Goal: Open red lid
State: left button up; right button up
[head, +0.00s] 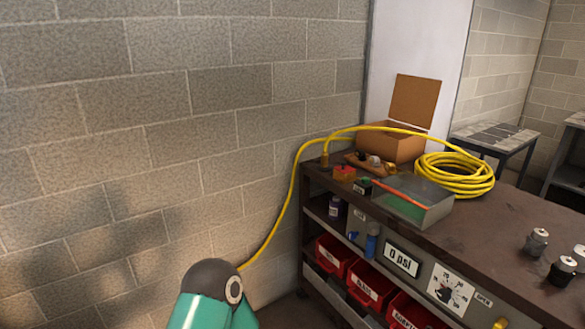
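No lid that is plainly the red one can be made out. A small red block (345,173) sits at the bench's far left corner; it is too small to tell whether it has a lid. Neither of my grippers is in view. A teal arm link with a dark rounded joint, mine, shows at the bottom, left of the bench and apart from everything on it.
Red bins (370,285) and a "0 psi" sign (402,260) are below. A block wall (180,130) stands at left. The bench top's middle is clear.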

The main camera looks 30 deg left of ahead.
aim_at(344, 168)
jog(key=u, duration=0.35)
jog(key=i, duration=0.25)
jog(key=u, duration=0.95)
jog(key=i, duration=1.35)
jog(key=u, duration=0.05)
